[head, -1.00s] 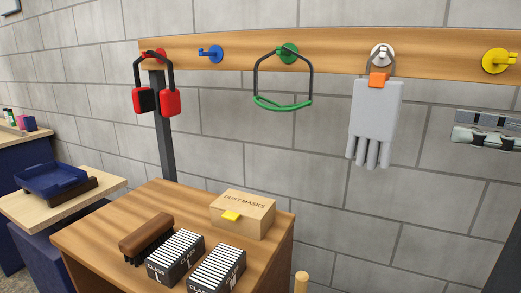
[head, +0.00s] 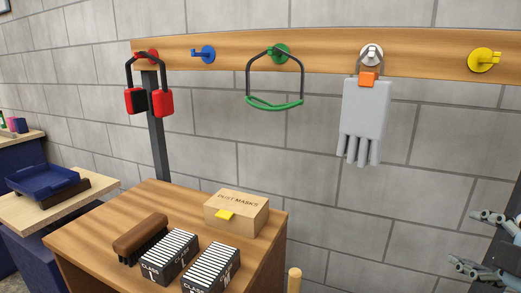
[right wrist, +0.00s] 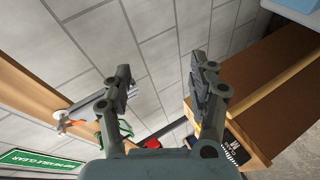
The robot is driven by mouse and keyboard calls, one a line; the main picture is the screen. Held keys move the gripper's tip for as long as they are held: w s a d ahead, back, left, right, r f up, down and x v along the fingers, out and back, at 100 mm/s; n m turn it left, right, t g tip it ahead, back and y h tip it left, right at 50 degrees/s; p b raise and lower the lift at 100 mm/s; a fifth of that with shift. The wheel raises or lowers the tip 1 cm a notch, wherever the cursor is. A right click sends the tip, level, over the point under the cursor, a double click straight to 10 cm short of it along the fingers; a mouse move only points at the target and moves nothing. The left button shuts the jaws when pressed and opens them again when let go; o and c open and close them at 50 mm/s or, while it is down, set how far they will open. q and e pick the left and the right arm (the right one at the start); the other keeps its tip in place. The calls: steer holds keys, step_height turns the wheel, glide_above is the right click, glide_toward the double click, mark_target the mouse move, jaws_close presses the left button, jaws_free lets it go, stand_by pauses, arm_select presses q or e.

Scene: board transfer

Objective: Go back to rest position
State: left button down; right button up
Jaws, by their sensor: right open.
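My right gripper (head: 472,241) is at the lower right edge in the head view, apart from the board and the cabinet. In the right wrist view the right gripper (right wrist: 161,72) has its fingers spread wide with nothing between them. A grey glove with an orange clip (head: 366,110) hangs from the white hook on the wooden board (head: 420,62). Red and black earmuffs (head: 161,103) hang on the red hook, and a black and green band (head: 273,104) hangs on the green hook. The blue hook (head: 203,54) and yellow hook (head: 484,61) are empty. My left gripper is out of view.
A wooden cabinet (head: 90,237) carries a dust mask box (head: 240,214), a brush (head: 139,236) and black boxes (head: 168,257). A blue tray (head: 42,180) sits on a lower table at left. Between the glove and the right gripper is bare wall.

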steer(key=s+a+f+m+g, duration=0.3)
steer(key=s+m, duration=0.1)
steer(key=s, duration=0.2)
steer(key=s+a+f+m+g+y, duration=0.1)
steer(key=s+a+f+m+g, duration=0.1)
steer(key=s+f+m+g, duration=0.3)
steer(key=s+a+f+m+g, duration=0.1)
steer(key=s+a+m, duration=0.2)
steer(key=s, duration=0.4)
step_height(320, 180, down, 33)
steer(key=s+d+g+b, duration=0.2)
steer(key=s+d+b, duration=0.1)
steer(key=b, duration=0.2)
steer(key=s+f+g+b, duration=0.1)
steer(key=s+f+b, duration=0.3)
steer(key=s+f, duration=1.4)
steer(key=shift+d+f+m, duration=0.3)
steer(key=shift+d+f, duration=0.1)
steer(key=shift+f, duration=0.15)
